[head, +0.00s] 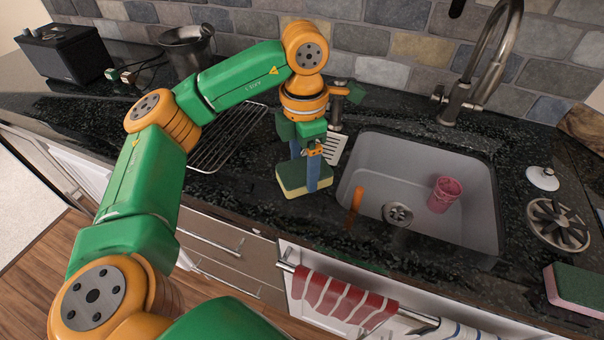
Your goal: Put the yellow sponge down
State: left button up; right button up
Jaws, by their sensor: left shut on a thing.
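The yellow sponge (291,190), with a dark green top, is between the blue fingers of my left gripper (307,172), which is shut on it. It is at the black counter (240,208), just left of the sink. I cannot tell whether its underside touches the counter. My right gripper is not in view.
The grey sink (467,215) holds a pink cup (444,194). A wire rack (226,142) and a slotted metal utensil (335,148) lie near the sponge. An orange handle (356,198) stands at the sink's left. A pink-and-green sponge (575,288) lies far right. The tap (483,70) rises behind.

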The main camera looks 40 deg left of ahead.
aim_at(303, 168)
pick_arm(q)
jog(key=f, duration=0.1)
jog(key=f+p, duration=0.1)
jog(key=shift+w+a+f, duration=0.1)
jog(key=shift+a+f, duration=0.1)
jog(key=shift+f, duration=0.6)
jog(key=shift+f, duration=0.2)
jog(key=o, duration=1.2)
jog(key=shift+c, duration=0.2)
jog(key=shift+r, duration=0.2)
jog(key=shift+w+r, duration=0.15)
jog(key=shift+r, duration=0.2)
notch_tip(303, 168, up, 6)
jog(key=shift+r+b, duration=0.2)
jog(key=shift+b, duration=0.1)
notch_tip(303, 168, up, 5)
jog(key=shift+p, duration=1.05)
